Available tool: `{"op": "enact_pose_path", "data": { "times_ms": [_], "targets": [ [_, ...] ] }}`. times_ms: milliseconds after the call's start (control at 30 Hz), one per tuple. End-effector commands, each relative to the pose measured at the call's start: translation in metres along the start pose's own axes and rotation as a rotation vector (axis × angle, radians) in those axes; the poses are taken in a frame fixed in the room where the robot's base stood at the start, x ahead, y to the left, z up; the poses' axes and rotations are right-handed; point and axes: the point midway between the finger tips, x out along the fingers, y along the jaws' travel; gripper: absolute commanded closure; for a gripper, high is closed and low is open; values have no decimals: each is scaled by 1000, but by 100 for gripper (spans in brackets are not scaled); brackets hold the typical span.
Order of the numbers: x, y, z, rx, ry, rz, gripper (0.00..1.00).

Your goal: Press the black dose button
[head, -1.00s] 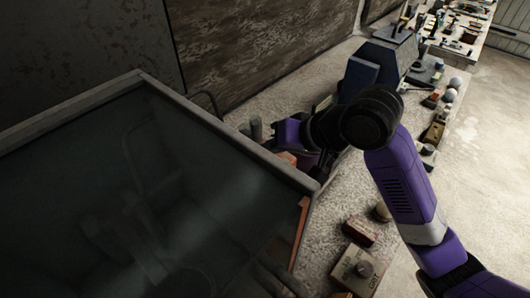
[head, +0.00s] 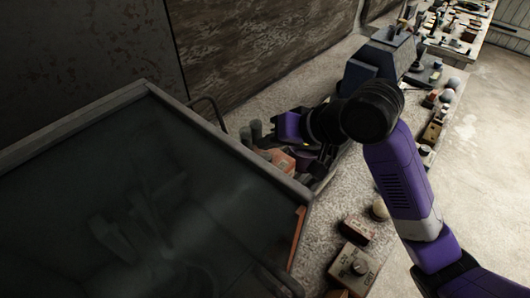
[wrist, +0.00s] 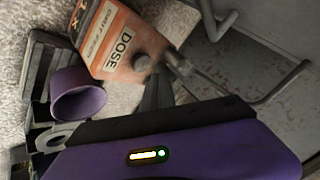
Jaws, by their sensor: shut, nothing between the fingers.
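An orange and cream box (wrist: 105,40) lettered DOSE fills the upper middle of the wrist view. A dark round button (wrist: 141,62) sits on it beside the lettering. My gripper (wrist: 157,84) shows as dark fingers above its purple body, shut and empty. Its tips are just below the button in the picture; I cannot tell whether they touch it. In the head view the orange box (head: 283,161) is partly hidden behind the glass-topped frame, just below my gripper's purple body (head: 288,127). The fingertips are hidden there.
The glass-topped frame (head: 165,92) fills the left foreground, close to the box. A bent metal rod (wrist: 266,94) and grey metal plate lie right of the box. A cream box (head: 354,268) stands in front on the counter.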

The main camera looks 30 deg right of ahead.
Motion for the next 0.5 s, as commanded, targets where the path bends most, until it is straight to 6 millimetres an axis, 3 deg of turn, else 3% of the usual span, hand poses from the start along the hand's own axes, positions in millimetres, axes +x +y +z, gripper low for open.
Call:
{"op": "enact_pose_path", "data": {
  "times_ms": [300, 500],
  "targets": [
    [-24, -18, -17, 0, -1, 0, 100],
    [-30, -22, -21, 0, 0, 0, 100]
  ]
}}
